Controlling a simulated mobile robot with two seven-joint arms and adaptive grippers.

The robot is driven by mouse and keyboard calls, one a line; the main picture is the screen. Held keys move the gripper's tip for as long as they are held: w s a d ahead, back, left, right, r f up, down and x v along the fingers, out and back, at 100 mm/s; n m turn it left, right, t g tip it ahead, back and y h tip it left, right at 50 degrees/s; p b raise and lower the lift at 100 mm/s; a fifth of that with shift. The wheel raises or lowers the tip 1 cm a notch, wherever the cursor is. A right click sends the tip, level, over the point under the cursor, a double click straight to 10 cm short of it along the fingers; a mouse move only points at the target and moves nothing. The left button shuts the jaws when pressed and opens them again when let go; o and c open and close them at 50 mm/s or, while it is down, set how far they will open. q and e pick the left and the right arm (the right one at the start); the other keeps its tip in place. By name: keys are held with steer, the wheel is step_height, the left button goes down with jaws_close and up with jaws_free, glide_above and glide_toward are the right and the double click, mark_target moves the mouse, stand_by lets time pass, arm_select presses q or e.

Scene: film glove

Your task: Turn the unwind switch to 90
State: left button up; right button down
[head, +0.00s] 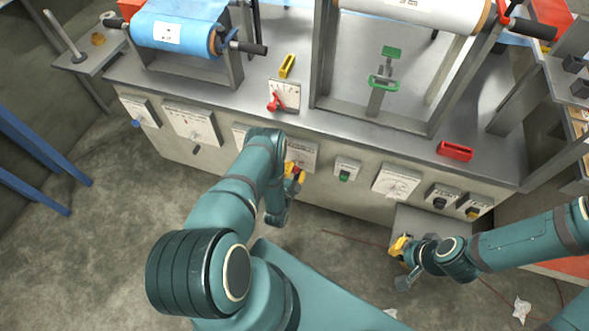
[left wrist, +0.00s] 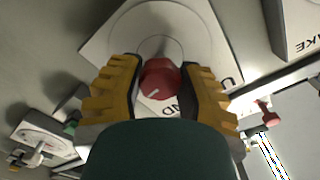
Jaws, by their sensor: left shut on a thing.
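A red knob (left wrist: 160,78) with a white pointer line sits on a round dial on a pale plate (left wrist: 215,60) in the left wrist view. The plate's lettering is partly covered, so I cannot read the whole label or the setting. My left gripper (left wrist: 157,90) has its yellow fingers on both sides of the knob and is shut on it. In the head view the left gripper (head: 293,176) is at the front panel, and my arm hides part of the plate (head: 305,154). My right gripper (head: 401,249) is low at the right, apart from the panel; its fingers are unclear.
Other controls line the front panel (head: 365,210): a blue knob (head: 136,123), a green switch (head: 344,177), a white dial (head: 396,182), a black knob (head: 439,203) and a yellow one (head: 473,212). A red lever (head: 273,103) stands on the worktop above. Film rolls are behind.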

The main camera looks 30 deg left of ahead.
mark_target(295, 167)
arm_select(q)
steer(key=shift+w+r+m, duration=0.15)
steer(key=shift+m, duration=0.45)
steer(key=o, duration=1.1)
steer(key=shift+d, duration=0.1)
steer(key=shift+o, duration=0.5)
step_height(295, 167, up, 10)
steer(key=shift+f, duration=0.1)
